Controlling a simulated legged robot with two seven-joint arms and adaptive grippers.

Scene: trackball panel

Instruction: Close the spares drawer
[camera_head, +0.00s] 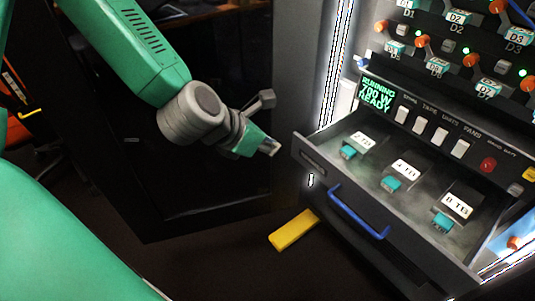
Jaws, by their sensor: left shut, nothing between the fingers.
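The spares drawer (312,161) is pulled out from the panel at the right, below the switch row. It is dark grey with a blue bar handle (358,212) on its front. Inside lie several teal-ended spares (391,184) with white labels such as "4 TB" and "8 TB". My left gripper (270,147) is shut and empty. It is left of the drawer's left front corner, at about rim height in the picture, with a small visible gap. My right gripper is not in view.
The panel above the drawer carries a green-lit display (377,94), white switches (441,136), a red button (488,164) and orange-tipped connectors. A yellow block (293,230) lies on the dark floor below the drawer. A dark cabinet (215,150) stands behind my left arm.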

